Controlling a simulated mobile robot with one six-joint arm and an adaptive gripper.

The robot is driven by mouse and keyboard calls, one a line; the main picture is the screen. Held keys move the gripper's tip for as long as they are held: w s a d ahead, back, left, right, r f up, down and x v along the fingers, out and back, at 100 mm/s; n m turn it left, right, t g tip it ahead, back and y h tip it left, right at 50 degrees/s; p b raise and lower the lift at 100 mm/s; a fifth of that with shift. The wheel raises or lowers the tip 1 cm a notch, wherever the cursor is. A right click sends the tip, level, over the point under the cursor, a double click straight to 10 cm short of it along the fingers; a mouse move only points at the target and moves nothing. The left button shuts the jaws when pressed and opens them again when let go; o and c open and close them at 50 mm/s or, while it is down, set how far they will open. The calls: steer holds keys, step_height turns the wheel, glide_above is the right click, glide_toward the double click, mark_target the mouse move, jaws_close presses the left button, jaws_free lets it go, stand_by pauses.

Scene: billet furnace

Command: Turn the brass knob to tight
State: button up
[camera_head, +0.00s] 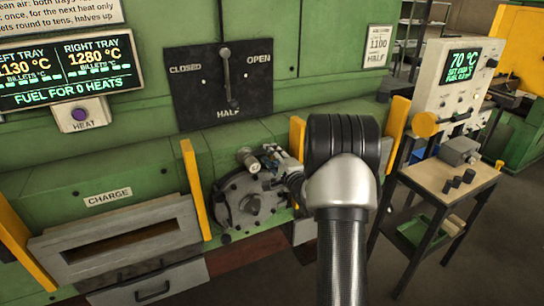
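A round dark metal hatch (238,212) with bolts around its rim and a raised centre sits low on the green furnace front. My gripper (270,160) is at the hatch's upper right, partly hidden behind my own black and silver arm joint. A small grey cylindrical part (249,159) shows just left of it; I cannot tell whether they touch. No knob is clearly brass in colour here, and no "tight" mark is readable. The gripper's fingers are too small and covered to tell open from shut.
Above is a lever (227,85) on a black plate, pointing down at HALF. Yellow posts (196,190) flank the hatch. The charge tray (120,240) is at left. A side table (440,180) with small dark cylinders and a control panel (456,85) stand at right.

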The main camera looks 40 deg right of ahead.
steer(key=shift+o, duration=1.3)
steer(key=v, duration=1.2)
steer(key=shift+w+a, duration=0.1)
steer(key=w+a+r+n+g+b, duration=0.1)
steer(key=w+a+r+n+g, duration=0.2)
steer(key=a+n, duration=0.3)
steer(key=s+a+n+g+y+b, duration=0.1)
steer(key=s+a+n+g, duration=0.2)
steer(key=s+a+n, duration=0.2)
steer(key=s+a+r+n+g+b, duration=0.1)
steer(key=s+a+n+g, duration=0.2)
steer(key=s+a+n, duration=0.3)
steer(key=s+a, duration=0.5)
steer(key=a, duration=0.4)
steer(key=shift+s+a+r+g+y+b, duration=0.15)
steer(key=shift+a+g+y+b, duration=0.2)
steer(key=shift+g+y+b, duration=0.05)
steer(key=s+a+n+g, duration=0.1)
steer(key=s+a+n, duration=0.1)
steer(key=s, duration=0.1)
steer(key=s+a+f+n+g+y, duration=0.1)
steer(key=s+a, duration=0.1)
steer(key=s, duration=0.2)
steer(key=s+a+f+n+y, duration=0.1)
steer(key=s+a+n, duration=0.1)
steer(key=s+a, duration=0.1)
steer(key=shift+s+a+n+g+b, duration=0.1)
steer(key=shift+s+n+g+b, duration=0.25)
steer(key=shift+s, duration=0.4)
steer(key=shift+c, duration=0.2)
